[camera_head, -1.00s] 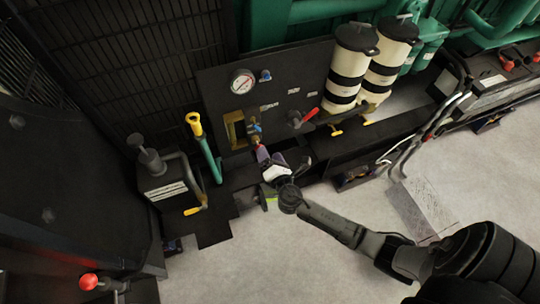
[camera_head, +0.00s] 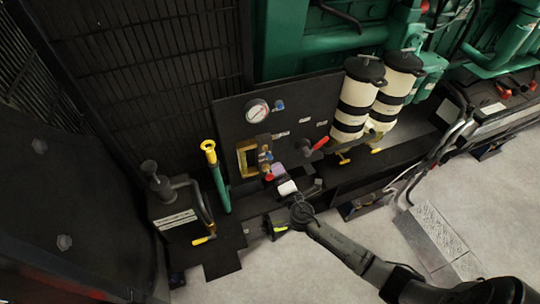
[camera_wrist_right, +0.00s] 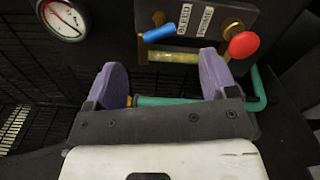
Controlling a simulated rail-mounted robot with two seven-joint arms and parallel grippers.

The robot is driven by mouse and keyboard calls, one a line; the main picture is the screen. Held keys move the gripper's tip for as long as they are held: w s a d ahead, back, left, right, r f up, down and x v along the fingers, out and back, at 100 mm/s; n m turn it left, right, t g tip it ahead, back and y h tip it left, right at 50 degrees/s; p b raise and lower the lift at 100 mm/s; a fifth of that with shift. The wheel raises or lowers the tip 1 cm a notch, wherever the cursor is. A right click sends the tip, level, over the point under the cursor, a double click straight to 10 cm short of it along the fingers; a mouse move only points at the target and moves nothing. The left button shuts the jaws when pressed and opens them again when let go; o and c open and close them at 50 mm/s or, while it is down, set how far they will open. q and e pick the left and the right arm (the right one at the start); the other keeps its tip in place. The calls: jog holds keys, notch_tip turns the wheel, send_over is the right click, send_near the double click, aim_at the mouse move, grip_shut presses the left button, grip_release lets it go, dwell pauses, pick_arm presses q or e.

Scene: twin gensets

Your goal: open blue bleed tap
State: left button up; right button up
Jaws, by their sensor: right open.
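The blue bleed tap (camera_wrist_right: 159,33) shows in the right wrist view as a blue handle beside the "BLEED" label, on a brass-coloured pipe. In the head view it is a small blue part (camera_head: 265,157) by the yellow-framed opening in the black panel. My right gripper (camera_wrist_right: 161,62) is open, with its two purple fingers apart and nothing between them. The tap lies just beyond the fingertips, between their lines, and looks apart from them. In the head view the right gripper (camera_head: 277,173) is just below the tap. My left gripper is not in view.
A red knob (camera_wrist_right: 243,44) sits right of the tap by the "PRIME" label. A pressure gauge (camera_wrist_right: 62,18) is up left. A green pipe (camera_wrist_right: 180,100) runs behind the fingers. A red-handled valve (camera_head: 319,144) and white canisters (camera_head: 355,100) stand right.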

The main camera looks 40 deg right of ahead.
aim_at(270, 158)
jog(key=b+x, duration=0.1)
jog(key=x, duration=0.7)
jog(key=shift+w+a+f, duration=0.1)
jog(key=shift+w, duration=0.1)
jog(key=shift+w+d, duration=0.2)
jog(key=shift+w, duration=0.45)
jog(key=shift+c, duration=0.2)
